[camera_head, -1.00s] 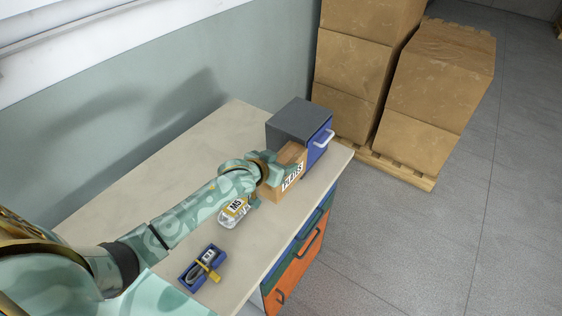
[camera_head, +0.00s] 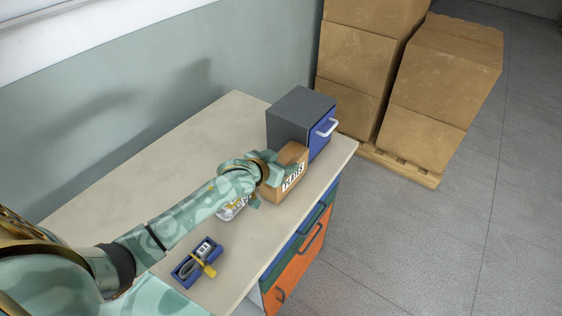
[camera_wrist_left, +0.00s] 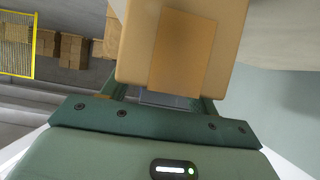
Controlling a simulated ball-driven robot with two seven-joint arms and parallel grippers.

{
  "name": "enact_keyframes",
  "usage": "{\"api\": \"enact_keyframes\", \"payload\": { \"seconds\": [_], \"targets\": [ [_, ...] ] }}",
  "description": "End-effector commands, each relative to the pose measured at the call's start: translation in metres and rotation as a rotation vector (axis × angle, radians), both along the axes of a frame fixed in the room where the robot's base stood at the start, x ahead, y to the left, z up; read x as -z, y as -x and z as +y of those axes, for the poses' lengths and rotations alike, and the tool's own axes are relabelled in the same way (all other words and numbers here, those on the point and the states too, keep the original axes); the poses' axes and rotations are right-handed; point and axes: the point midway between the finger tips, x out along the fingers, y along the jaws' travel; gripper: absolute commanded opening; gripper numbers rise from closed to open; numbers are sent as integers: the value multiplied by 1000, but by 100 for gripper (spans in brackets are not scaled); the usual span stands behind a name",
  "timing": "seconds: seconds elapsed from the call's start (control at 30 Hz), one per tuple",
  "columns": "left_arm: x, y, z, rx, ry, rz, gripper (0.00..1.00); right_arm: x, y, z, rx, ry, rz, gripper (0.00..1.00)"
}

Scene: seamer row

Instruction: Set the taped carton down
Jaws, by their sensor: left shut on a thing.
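The taped carton (camera_head: 291,183) is a small brown box with a white printed label, near the right part of the bench top. My left gripper (camera_head: 268,180) is shut on it from the left side. In the left wrist view the carton (camera_wrist_left: 143,45) fills the upper middle, with a darker tape strip on its face, between the fingers of my left gripper (camera_wrist_left: 160,98). Whether its underside touches the bench (camera_head: 150,170) cannot be told. My right gripper is not in view.
A grey box with a blue drawer (camera_head: 300,112) stands just behind the carton. A clear labelled pack (camera_head: 228,212) lies partly hidden under my left arm. A blue tray (camera_head: 184,270) with a yellow-handled tool is nearer. Large cartons (camera_head: 440,75) stand on a pallet beyond the bench.

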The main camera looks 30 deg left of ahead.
Motion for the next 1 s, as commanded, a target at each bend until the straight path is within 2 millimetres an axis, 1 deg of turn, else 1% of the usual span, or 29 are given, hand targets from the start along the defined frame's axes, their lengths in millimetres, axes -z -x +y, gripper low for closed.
{"api": "enact_keyframes", "payload": {
  "seconds": [0.47, 0.5, 0.57, 0.6, 0.87, 0.97, 1.0],
  "targets": [
    [9, -1, 0, 0, 1, -2, 0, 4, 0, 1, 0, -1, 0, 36],
    [9, -1, 0, 0, 1, -3, 65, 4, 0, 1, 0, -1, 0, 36],
    [9, 0, 0, 0, 1, -2, 82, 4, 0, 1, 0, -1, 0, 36],
    [9, 0, 0, 0, 1, -2, 85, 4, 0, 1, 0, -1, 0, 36],
    [10, 1, 0, 0, 0, 2, 85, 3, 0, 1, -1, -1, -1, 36],
    [5, 5, 1, 0, 0, 2, 85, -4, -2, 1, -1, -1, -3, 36],
    [2, 8, 1, 0, 0, 3, 85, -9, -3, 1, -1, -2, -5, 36]
  ]
}}
